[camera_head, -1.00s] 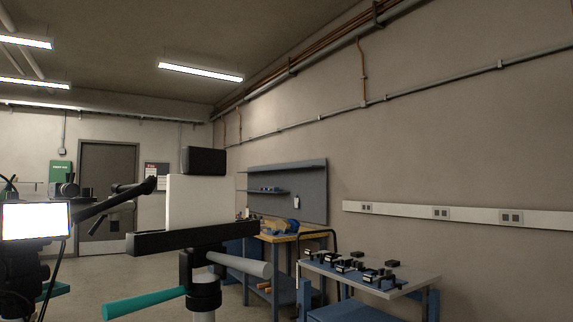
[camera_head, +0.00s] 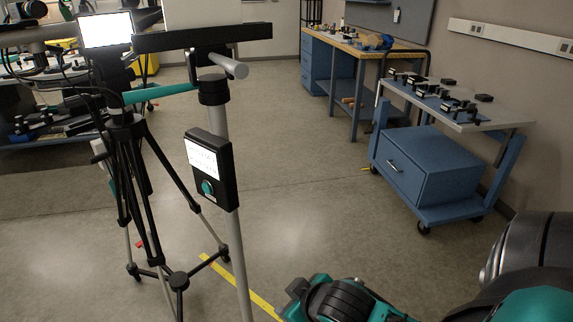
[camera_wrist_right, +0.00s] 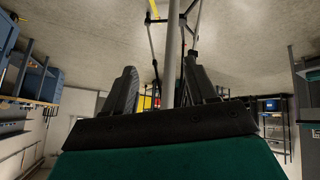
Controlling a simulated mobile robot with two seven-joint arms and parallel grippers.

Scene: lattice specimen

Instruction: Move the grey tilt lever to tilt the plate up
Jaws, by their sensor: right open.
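The grey tilt lever (camera_head: 230,66) is a short grey rod sticking out to the right, just below the black bar (camera_head: 200,38) under the white plate (camera_head: 202,12). The plate is cut off by the top edge of the head view. A teal handle (camera_head: 160,94) sticks out to the left on the same stand. My right gripper (camera_head: 296,288) is low in the head view, well below the lever and right of the pole. In the right wrist view it is open (camera_wrist_right: 161,68), its black fingers apart, with the pole showing beyond them. My left gripper is not in view.
A grey pole (camera_head: 238,250) carries a black control box (camera_head: 212,168) with a teal knob. A black tripod (camera_head: 135,180) stands to its left, near a lit screen (camera_head: 105,30). A blue cart (camera_head: 430,175) stands at right. Open floor lies between.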

